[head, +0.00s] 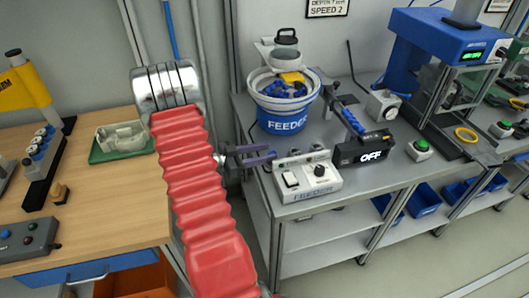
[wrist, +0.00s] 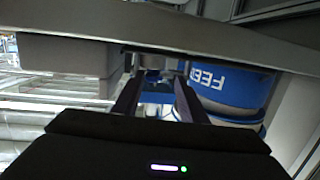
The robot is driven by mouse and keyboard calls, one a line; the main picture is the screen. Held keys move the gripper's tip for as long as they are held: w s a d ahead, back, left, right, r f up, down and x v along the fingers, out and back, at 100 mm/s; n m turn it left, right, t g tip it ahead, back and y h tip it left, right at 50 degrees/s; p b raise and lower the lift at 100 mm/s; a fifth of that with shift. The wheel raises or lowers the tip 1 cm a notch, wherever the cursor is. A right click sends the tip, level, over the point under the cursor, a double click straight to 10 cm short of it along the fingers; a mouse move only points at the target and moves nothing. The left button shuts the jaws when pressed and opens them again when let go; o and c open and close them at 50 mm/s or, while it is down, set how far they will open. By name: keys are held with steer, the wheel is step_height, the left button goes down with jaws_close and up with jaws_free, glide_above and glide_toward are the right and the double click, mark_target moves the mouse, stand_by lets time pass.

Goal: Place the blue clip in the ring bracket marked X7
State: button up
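My gripper (head: 272,156) is just left of the white feeder control box, by the left edge of the grey bench. In the wrist view its two dark fingers (wrist: 155,82) stand apart, with a gap between them. Blue shows past the gap, but I cannot tell what it belongs to. No X7 mark is readable. A pale bracket-like part (head: 121,136) lies on a green mat.
The control box (head: 307,178) and a black display reading OFF (head: 364,149) stand at the front of the grey bench. A blue press (head: 440,45) and yellow rings (head: 467,135) are at right. The wooden table (head: 110,205) at left has clear space.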

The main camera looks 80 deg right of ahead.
steer(key=v, duration=1.1)
steer(key=shift+w+a, duration=0.2)
steer(key=shift+w, duration=0.1)
stand_by(0.3)
